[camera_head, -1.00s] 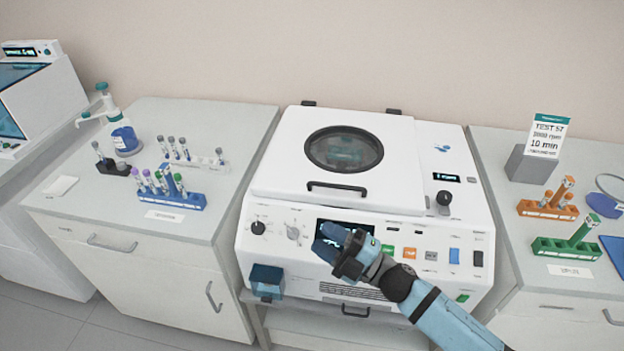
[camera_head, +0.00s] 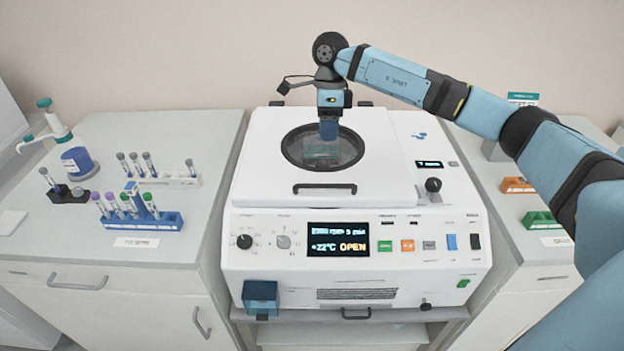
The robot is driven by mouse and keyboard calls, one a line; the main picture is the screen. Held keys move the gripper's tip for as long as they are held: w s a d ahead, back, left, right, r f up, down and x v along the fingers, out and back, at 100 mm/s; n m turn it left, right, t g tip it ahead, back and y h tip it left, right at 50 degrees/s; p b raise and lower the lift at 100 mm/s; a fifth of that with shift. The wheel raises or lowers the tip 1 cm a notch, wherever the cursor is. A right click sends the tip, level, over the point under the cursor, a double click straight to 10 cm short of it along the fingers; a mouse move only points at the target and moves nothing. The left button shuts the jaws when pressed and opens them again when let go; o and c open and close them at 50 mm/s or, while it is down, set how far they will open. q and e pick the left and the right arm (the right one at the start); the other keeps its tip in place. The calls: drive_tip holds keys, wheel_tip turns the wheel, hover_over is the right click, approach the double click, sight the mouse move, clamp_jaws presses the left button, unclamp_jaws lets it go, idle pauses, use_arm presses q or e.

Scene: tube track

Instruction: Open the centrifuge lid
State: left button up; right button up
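The white centrifuge (camera_head: 352,222) stands in the middle. Its lid (camera_head: 262,150) lies down over the top, with a round dark window (camera_head: 322,158) and a dark bar handle (camera_head: 325,188) at its front edge. The lit display (camera_head: 338,243) reads OPEN. My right gripper (camera_head: 328,132) points down over the rear part of the window, behind the handle and apart from it. Its fingers show edge-on, so I cannot see the gap between them or whether they touch the window. My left gripper is out of view.
Tubes in a blue rack (camera_head: 165,222) and other racks stand on the left bench (camera_head: 110,262). Orange (camera_head: 518,185) and green (camera_head: 540,220) racks on the right bench are partly hidden by my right arm. A knob (camera_head: 433,186) stands up right of the lid.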

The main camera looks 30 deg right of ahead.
drive_tip(key=x, duration=0.4)
drive_tip(key=p+x, duration=0.1)
drive_tip(key=x, duration=0.4)
drive_tip(key=p+x, duration=0.1)
drive_tip(key=x, duration=0.3)
drive_tip(key=shift+d+f, duration=0.25)
drive_tip(key=shift+f, duration=0.1)
clamp_jaws()
